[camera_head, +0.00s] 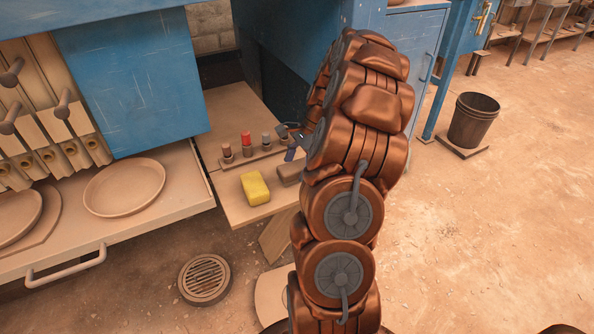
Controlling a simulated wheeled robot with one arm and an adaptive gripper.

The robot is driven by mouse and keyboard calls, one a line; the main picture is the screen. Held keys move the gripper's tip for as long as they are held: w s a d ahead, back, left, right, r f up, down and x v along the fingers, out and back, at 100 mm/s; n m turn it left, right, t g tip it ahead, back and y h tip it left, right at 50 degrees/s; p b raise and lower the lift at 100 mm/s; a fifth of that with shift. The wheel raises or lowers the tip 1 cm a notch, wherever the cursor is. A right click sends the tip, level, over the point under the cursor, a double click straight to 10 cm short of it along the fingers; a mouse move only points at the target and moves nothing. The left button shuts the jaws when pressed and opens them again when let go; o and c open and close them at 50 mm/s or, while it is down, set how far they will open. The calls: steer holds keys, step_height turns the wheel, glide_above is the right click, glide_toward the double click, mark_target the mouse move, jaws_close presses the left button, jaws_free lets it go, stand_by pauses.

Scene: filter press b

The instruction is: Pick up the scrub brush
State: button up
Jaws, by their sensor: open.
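A brownish block that looks like the scrub brush (288,173) lies on the low wooden shelf, right of a yellow sponge. Its right end is hidden behind my arm, and its bristles cannot be made out. My gripper (293,146) shows only in part, as a small dark piece at the left edge of my arm, just above and behind the block in the picture. It is open with nothing seen in it. Whether it touches the block cannot be told.
The yellow sponge (254,188) lies close to the left of the block. A small rack (259,157) with several red- and grey-topped bottles stands behind. A blue cabinet (140,75) and a tray with a plate (124,187) bound the left. Open floor lies right, with a bucket (473,122).

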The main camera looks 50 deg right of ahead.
mark_target(293, 167)
steer(key=shift+f, duration=0.25)
stand_by(0.4)
steer(key=c, duration=1.4)
steer(key=shift+s+r+b, duration=0.1)
steer(key=shift+r+b, duration=0.2)
steer(key=shift+r, duration=1.7)
steer(key=s+a, duration=0.3)
steer(key=s, duration=0.1)
steer(key=s+a+r+b, duration=0.1)
steer(key=s+a, duration=0.2)
steer(key=s, duration=0.1)
steer(key=s+a+b, duration=0.1)
steer(key=s+a, duration=0.2)
steer(key=s, duration=0.1)
steer(key=shift+s+a+r, duration=0.25)
steer(key=shift+s+a, duration=0.05)
steer(key=shift+a, duration=0.1)
